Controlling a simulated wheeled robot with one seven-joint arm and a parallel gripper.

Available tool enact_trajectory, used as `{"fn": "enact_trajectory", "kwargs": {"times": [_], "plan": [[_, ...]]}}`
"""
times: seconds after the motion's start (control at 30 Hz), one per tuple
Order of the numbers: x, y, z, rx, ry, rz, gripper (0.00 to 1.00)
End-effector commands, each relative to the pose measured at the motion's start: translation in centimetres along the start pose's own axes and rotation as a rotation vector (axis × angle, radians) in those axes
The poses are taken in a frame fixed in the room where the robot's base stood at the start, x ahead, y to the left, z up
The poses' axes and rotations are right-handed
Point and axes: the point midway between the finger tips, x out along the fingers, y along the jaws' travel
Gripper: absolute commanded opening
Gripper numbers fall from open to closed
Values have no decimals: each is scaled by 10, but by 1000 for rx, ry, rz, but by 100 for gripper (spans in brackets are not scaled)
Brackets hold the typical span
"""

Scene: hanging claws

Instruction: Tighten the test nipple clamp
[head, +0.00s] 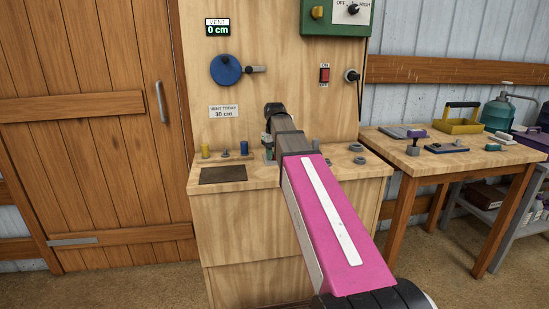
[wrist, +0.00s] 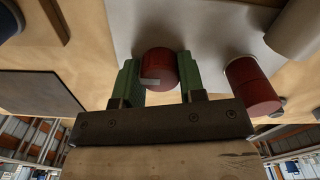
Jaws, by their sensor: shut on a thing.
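My gripper (wrist: 159,72) has green fingers on both sides of a dark red round knob (wrist: 161,64) with a small grey tab across its face. The fingers are shut on this knob, in front of a pale grey plate. A second dark red cylinder (wrist: 250,85) lies to the right, apart from the fingers. In the head view my gripper (head: 267,147) is low at the wooden bench, just left of my arm's end. My arm hides what it holds there, and I cannot make out the nipple clamp as a separate part.
The bench (head: 215,160) carries a yellow cylinder (head: 205,151), a blue cylinder (head: 244,148), a dark plate (head: 222,174) and grey rings (head: 357,148). A blue wheel (head: 225,69) and a display reading 0 cm (head: 217,30) are on the panel. A side table (head: 400,150) stands right.

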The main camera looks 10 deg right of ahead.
Motion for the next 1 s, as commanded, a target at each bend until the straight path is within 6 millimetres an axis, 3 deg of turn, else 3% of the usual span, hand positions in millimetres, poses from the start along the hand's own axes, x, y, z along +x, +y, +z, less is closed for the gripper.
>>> {"fn": "enact_trajectory", "kwargs": {"times": [0.07, 0.1, 0.2, 0.53, 1.0], "plan": [[0, 0, 0, -1, 0, 0, 0], [0, 0, 0, -1, 0, 0, 40], [0, 0, 0, -2, 0, 0, 67], [0, 0, 0, -41, 0, 0, 67], [0, 0, 0, -573, 0, 0, 67]]}}
